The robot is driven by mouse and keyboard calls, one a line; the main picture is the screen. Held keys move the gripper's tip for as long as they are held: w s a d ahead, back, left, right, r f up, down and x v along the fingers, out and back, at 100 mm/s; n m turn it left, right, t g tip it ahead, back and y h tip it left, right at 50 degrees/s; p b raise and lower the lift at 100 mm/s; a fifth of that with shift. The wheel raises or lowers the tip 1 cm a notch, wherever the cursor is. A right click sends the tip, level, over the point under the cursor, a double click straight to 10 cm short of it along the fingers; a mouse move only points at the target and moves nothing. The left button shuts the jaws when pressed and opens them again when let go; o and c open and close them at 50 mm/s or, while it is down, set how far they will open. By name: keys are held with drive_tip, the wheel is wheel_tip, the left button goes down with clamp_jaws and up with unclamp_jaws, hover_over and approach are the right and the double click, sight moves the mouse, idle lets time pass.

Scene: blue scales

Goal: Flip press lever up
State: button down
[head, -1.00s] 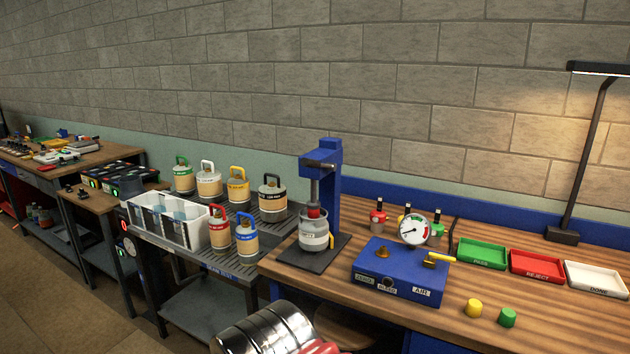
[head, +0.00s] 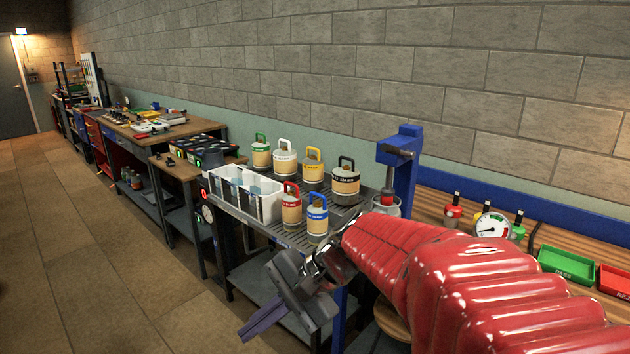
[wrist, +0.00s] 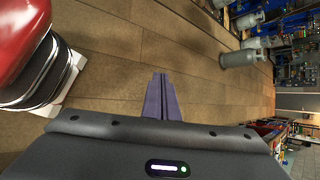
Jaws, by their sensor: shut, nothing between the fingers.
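I cannot make out the press lever clearly. My gripper (head: 250,330) is shut and empty. It hangs in front of the grey metal table, low and to the left of the press, well apart from it. In the wrist view my shut fingers (wrist: 162,95) point over the tiled floor.
A white bin (head: 245,195) and several small canisters stand on the grey table (head: 268,233). A dial gauge (head: 492,225) and a green tray (head: 568,262) are on the bench at right. Floor on the left is clear. The wrist view shows large grey cylinders (wrist: 245,58).

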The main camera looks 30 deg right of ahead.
sight(398, 150)
drive_tip(key=w+d+r+m+t+y, duration=0.25)
drive_tip(key=w+d+m+t, duration=0.3)
drive_tip(key=w+d, duration=0.3)
drive_tip(key=w+d+r+m+t+y, duration=0.2)
drive_tip(key=w+d+r+m+t, duration=0.15)
drive_tip(key=w+d+m, duration=0.5)
drive_tip(key=s+d+m+t+h, duration=0.1)
drive_tip(key=d+m+t+h, duration=0.2)
drive_tip(key=d, duration=0.7)
drive_tip(key=s+d+f+m+t+h, duration=0.1)
drive_tip(key=s+d+m+t+h, duration=0.1)
drive_tip(key=d, duration=0.9)
drive_tip(key=s+d+m+t+h, duration=0.2)
drive_tip(key=d+m+t+h, duration=0.3)
drive_tip(key=d, duration=0.6)
drive_tip(key=m+t, duration=0.1)
drive_tip(key=m, duration=0.1)
drive_tip(key=shift+f+m, duration=0.25)
drive_tip(key=shift+m, duration=0.15)
drive_tip(key=shift+a, duration=0.1)
drive_tip(key=w+r, duration=0.9)
drive_tip(key=shift+w, duration=0.3)
